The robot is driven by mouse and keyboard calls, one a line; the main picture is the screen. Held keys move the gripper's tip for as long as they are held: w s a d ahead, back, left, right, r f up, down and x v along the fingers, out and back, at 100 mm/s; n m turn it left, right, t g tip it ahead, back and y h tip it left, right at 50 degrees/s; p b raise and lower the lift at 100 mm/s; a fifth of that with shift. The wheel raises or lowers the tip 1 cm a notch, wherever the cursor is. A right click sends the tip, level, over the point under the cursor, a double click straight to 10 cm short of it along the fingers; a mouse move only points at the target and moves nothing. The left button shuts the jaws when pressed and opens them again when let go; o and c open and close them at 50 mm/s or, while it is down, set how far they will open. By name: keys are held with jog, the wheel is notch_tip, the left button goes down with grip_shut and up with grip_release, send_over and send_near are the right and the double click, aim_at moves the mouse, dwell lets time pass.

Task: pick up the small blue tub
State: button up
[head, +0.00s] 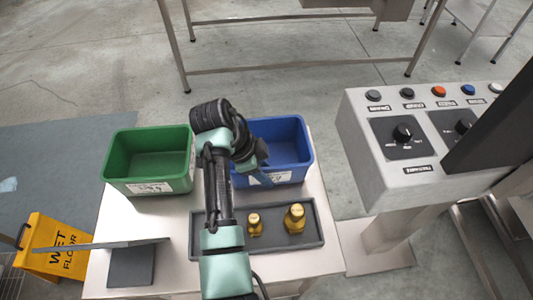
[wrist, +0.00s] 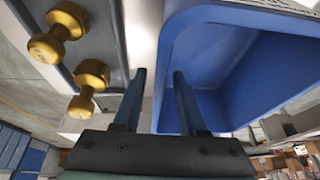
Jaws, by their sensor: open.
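The blue tub (head: 284,127) stands on the light table, right of the green tub, open side up. It looks empty where I can see inside. My arm hides its left end in the head view. My gripper (head: 265,181) is open and empty at the tub's near left side. In the wrist view the tub (wrist: 235,65) fills the upper right. My gripper's fingers (wrist: 159,74) are spread there, the right one overlapping the blue wall and the left one outside it. I cannot tell whether they touch the wall.
The green tub (head: 117,165) stands close on the left. A dark tray (head: 273,245) holding two brass weights (head: 295,218) lies in front of the blue tub. A grey control panel (head: 360,165) stands to the right. A yellow wet-floor sign (head: 55,245) is at left.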

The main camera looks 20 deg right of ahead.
aim_at(277, 184)
jog(key=shift+x, duration=1.6)
jog(key=shift+c, duration=0.3)
grip_shut()
jog(key=shift+w+r, duration=0.1)
